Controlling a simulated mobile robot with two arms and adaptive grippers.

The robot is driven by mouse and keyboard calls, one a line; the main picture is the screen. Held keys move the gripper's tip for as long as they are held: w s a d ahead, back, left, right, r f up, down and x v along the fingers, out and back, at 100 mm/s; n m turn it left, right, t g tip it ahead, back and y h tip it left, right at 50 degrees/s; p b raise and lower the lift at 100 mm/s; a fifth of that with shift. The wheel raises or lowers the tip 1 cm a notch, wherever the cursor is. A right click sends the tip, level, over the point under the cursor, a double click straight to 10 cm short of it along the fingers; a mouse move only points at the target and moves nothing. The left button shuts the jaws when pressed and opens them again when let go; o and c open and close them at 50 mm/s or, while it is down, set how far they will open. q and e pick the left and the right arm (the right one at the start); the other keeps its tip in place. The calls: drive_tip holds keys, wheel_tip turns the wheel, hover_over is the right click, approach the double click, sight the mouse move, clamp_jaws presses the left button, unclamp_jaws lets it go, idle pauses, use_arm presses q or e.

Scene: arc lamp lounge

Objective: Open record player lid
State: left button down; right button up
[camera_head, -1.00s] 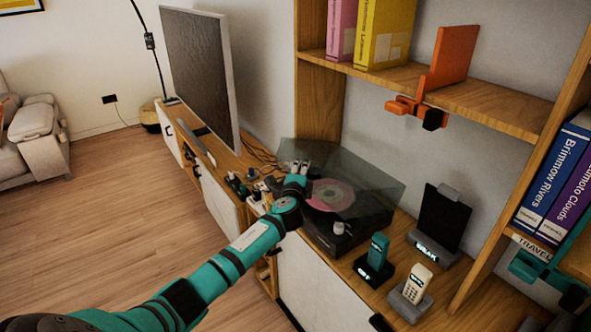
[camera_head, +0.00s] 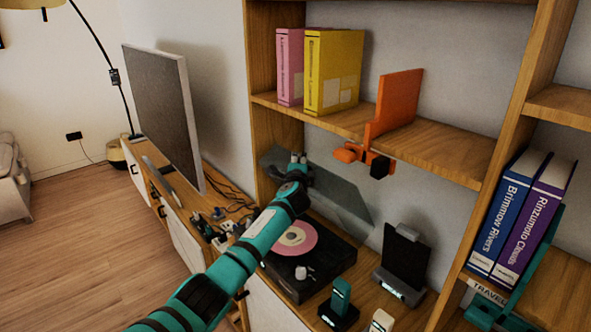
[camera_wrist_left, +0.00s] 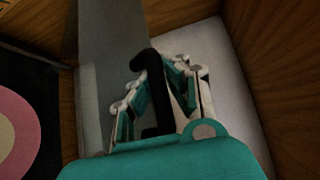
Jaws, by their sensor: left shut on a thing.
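The record player (camera_head: 335,262) is a black box on the wooden cabinet, with a pink record (camera_head: 302,236) on its platter. Its smoky see-through lid (camera_head: 345,203) is raised and steeply tilted at the back. My left gripper (camera_head: 298,160) is shut on the lid at its upper edge; the exact grip is small in the head view. In the left wrist view the gripper's fingers (camera_wrist_left: 158,85) are close to the grey lid panel (camera_wrist_left: 100,65), and part of the record (camera_wrist_left: 18,130) shows at left. My right gripper is not in view.
A shelf (camera_head: 435,140) with binders and an orange bookend (camera_head: 398,100) hangs above the lid. A television (camera_head: 160,115) stands left.

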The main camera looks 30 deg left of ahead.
use_arm(q)
drive_tip(key=shift+w+d+r, duration=0.15)
drive_tip(key=shift+w+r, duration=0.1)
drive_tip(key=shift+w, duration=0.05)
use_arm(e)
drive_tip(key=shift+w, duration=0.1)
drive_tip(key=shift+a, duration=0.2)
use_arm(q)
drive_tip(key=c, duration=1.3)
unclamp_jaws()
drive_tip(key=shift+s, duration=0.1)
drive_tip(key=shift+f, duration=0.15)
drive_tip(key=v, duration=1.2)
drive_tip(key=shift+s, duration=0.1)
